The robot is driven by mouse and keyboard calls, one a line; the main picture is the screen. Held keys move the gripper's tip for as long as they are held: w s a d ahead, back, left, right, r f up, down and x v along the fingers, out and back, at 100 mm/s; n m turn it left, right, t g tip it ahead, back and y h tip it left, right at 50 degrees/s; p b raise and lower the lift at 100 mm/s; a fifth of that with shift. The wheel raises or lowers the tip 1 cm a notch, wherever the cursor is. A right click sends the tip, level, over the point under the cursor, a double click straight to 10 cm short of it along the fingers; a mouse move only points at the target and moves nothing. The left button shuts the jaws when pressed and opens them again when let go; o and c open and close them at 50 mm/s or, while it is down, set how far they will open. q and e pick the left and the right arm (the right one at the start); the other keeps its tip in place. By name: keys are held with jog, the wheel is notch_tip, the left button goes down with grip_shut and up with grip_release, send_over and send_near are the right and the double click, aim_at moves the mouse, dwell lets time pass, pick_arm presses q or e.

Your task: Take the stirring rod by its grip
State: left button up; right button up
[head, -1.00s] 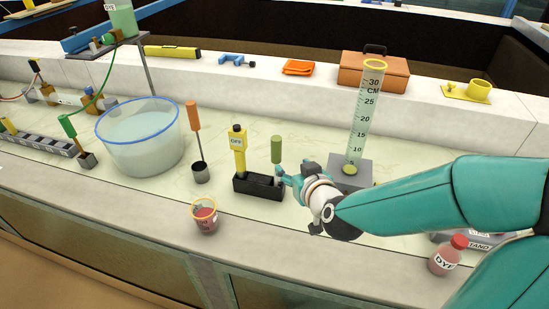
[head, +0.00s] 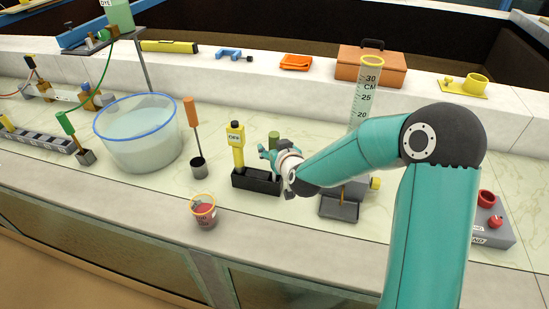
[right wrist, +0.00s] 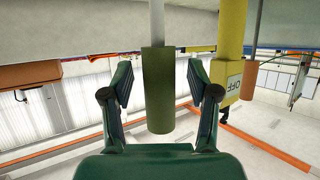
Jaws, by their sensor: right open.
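A rod with an olive-green cylindrical grip (head: 274,136) stands upright in a black holder (head: 257,181), beside a yellow device marked OFF (head: 236,136). My right gripper (head: 266,152) is at this grip and hides its lower part in the head view. In the right wrist view, the green grip (right wrist: 158,105) and its thin grey rod (right wrist: 157,22) show in line between the two fingers (right wrist: 159,75). The fingers are open, with a gap on each side of the grip. The yellow device (right wrist: 230,60) is close beside the right-hand finger there. My left gripper is not in view.
An orange-handled tool (head: 191,112) stands in a dark cup (head: 199,170) left of the holder. A beaker of red liquid (head: 203,212) stands in front. A large water basin (head: 135,145) is at left. A measuring cylinder (head: 365,95) stands behind my right arm.

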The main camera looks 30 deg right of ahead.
grip_shut()
dwell(0.3)
jog(key=shift+w, duration=0.1)
